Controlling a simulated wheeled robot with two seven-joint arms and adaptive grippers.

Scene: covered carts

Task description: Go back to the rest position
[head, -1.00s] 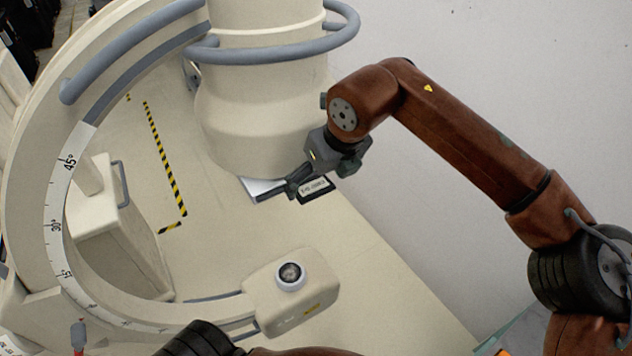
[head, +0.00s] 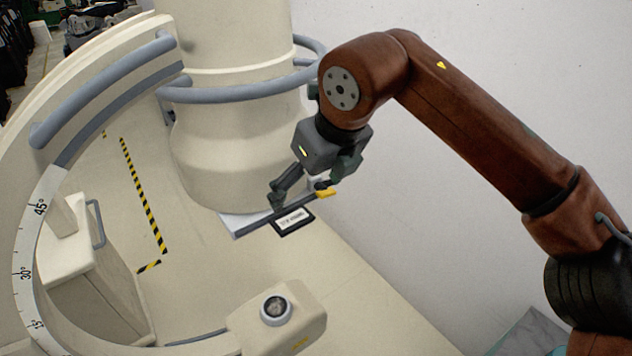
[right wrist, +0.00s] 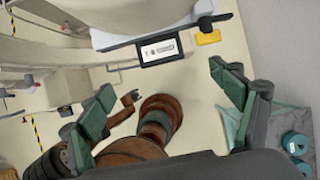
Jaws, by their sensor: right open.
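My right gripper (head: 312,187) hangs at the end of the brown right arm, in front of the cream column in the head view. Its jaws are apart. In the right wrist view the two green-grey fingers (right wrist: 165,105) stand wide apart with nothing between them. A pale flat panel (head: 236,225) with a black-framed label (head: 293,221) lies beyond the gripper; the label also shows in the right wrist view (right wrist: 160,48). The gripper overlaps the panel in the picture; I cannot tell how close it is. My left gripper does not show in the head view.
A large cream C-shaped machine arm (head: 40,235) with grey rails fills the left. A cream column (head: 235,140) stands behind the gripper. A cream block with a round knob (head: 277,310) is below. A bare pale wall (head: 510,70) is at right. Yellow-black tape (head: 140,190) marks the floor.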

